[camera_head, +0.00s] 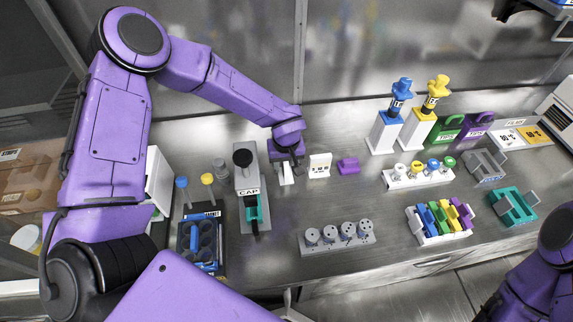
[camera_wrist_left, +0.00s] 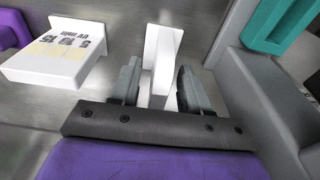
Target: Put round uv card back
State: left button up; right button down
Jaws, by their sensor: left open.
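My left gripper (camera_head: 287,160) is low over the bench, right of the grey CAP machine (camera_head: 247,186). In the left wrist view its two fingers (camera_wrist_left: 158,86) are apart, one on each side of a thin upright white piece (camera_wrist_left: 163,62). This piece also shows below the gripper in the head view (camera_head: 286,175). Whether the fingers touch it is unclear. A white block with printed numbers and letters (camera_wrist_left: 57,52) stands beside it; it also shows in the head view (camera_head: 320,165). I cannot tell for sure which white piece is the round UV card. My right gripper is out of view.
A grey rack with several round pieces (camera_head: 337,240) stands in front. Blue and yellow pipettes stand on white stands (camera_head: 383,133) further right. The CAP machine's grey body (camera_wrist_left: 262,105) is close beside the gripper.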

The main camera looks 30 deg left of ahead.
pick_arm(q)
jog(key=r, duration=0.7)
jog(key=s+d+r, duration=0.1)
jog(key=r, duration=0.3)
jog(key=shift+r, duration=0.15)
jog(key=shift+a, duration=0.1)
jog(key=shift+b, duration=0.35)
